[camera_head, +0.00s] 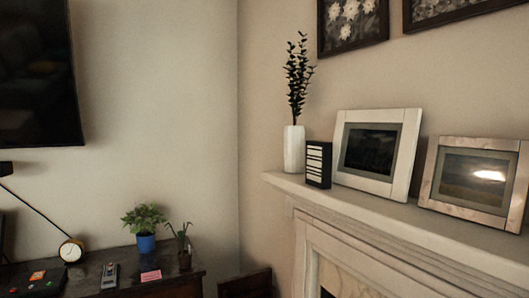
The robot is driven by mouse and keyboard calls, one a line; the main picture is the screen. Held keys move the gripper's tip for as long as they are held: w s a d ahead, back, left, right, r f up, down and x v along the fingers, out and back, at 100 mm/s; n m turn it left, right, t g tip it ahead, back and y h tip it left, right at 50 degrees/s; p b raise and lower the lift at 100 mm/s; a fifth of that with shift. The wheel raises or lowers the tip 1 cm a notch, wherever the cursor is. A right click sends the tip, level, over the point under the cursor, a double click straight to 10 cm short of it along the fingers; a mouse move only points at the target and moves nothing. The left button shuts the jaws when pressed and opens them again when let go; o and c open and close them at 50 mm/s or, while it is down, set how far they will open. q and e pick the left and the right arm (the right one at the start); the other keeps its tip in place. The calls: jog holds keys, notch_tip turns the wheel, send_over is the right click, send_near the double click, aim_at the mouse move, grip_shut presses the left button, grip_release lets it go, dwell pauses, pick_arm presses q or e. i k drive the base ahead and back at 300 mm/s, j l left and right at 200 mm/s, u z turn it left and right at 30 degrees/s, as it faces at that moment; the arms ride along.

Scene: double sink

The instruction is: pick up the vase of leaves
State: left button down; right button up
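A tall white vase (294,149) stands upright near the left end of the mantel shelf. Dark leafy stems (298,80) rise out of it against the wall. A small black box with pale stripes (318,164) stands just right of the vase and covers a little of its lower right side or sits very close to it. Neither of my grippers shows in the head view.
The white mantel (400,222) holds a pale picture frame (376,153) and a wooden one (475,182) right of the vase. A dark cabinet (130,270) at lower left bears a blue-potted plant (146,242), a smaller plant (184,258), a remote (109,275) and a clock (71,251).

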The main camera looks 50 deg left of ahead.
aim_at(293, 136)
jog(key=u, duration=1.4)
jog(key=i+l, duration=0.05)
